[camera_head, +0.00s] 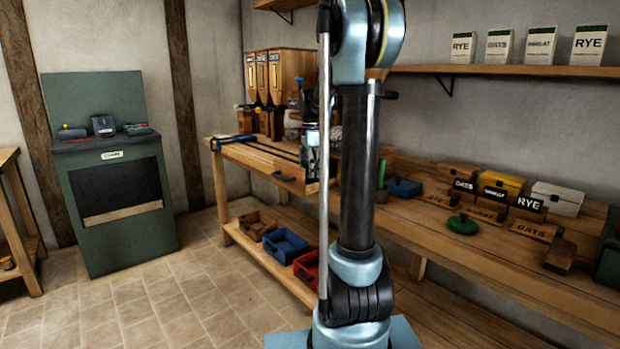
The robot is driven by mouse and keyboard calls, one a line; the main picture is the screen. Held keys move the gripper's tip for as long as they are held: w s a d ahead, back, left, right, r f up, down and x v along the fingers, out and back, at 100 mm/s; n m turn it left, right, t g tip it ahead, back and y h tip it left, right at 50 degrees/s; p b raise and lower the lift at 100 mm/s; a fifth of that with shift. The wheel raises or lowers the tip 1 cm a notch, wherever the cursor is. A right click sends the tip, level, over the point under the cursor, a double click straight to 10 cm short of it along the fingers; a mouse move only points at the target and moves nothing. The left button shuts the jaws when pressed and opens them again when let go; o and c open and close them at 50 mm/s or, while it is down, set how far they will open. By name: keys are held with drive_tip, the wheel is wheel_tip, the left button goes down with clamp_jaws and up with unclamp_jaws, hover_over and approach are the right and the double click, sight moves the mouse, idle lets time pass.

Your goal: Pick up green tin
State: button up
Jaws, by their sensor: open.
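A low, round green thing (463,224), which may be the green tin, lies on the wooden bench (425,232) at the right. It sits in front of the yellow box, near a small wooden name plate. A dark green box (607,262) is cut off by the right edge, and a slim green upright thing (381,175) stands further left; I cannot tell if either is a tin. My arm rises through the middle of the view and hides part of the bench. I cannot make out my gripper.
A yellow box (505,183) and a white box (557,198) stand behind the green thing. A wooden block (560,256) lies to its right. A wall shelf (510,70) holds labelled packets. A green cabinet (112,190) stands left. The tiled floor (130,310) there is clear.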

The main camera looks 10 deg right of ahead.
drive_tip(key=shift+f, duration=0.45)
drive_tip(key=c, duration=1.3)
drive_tip(key=shift+r, duration=0.1)
